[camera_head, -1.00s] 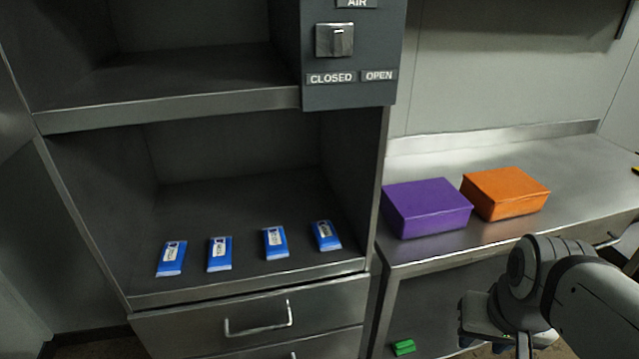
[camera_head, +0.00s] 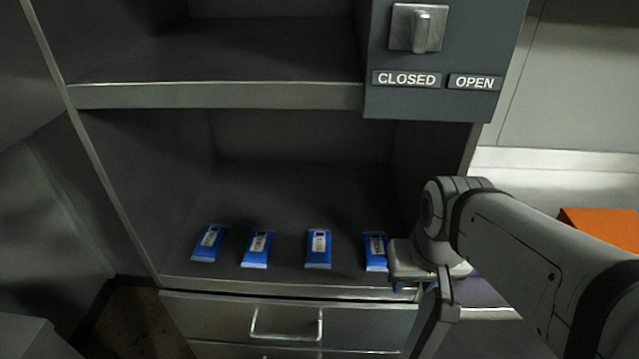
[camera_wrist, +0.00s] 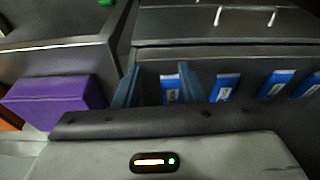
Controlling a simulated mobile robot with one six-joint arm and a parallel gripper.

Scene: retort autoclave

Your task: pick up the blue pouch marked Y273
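Several blue pouches with white labels lie in a row on the lower shelf in the head view: far left (camera_head: 206,252), second (camera_head: 256,260), third (camera_head: 318,261) and far right (camera_head: 375,263). Their printing is too small to read, so I cannot tell which is Y273. My gripper (camera_head: 412,286) is just right of the far-right pouch. In the wrist view my gripper (camera_wrist: 160,78) has its two fingers apart with nothing held; one blue pouch (camera_wrist: 170,97) shows between them, farther off. Other pouches show to its right.
The shelf board (camera_head: 290,180) above and the dark switch panel (camera_head: 440,100) bound the opening. A drawer handle (camera_head: 286,337) sticks out below. An orange box (camera_head: 605,228) stands on the counter at right; a purple box (camera_wrist: 60,100) shows in the wrist view.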

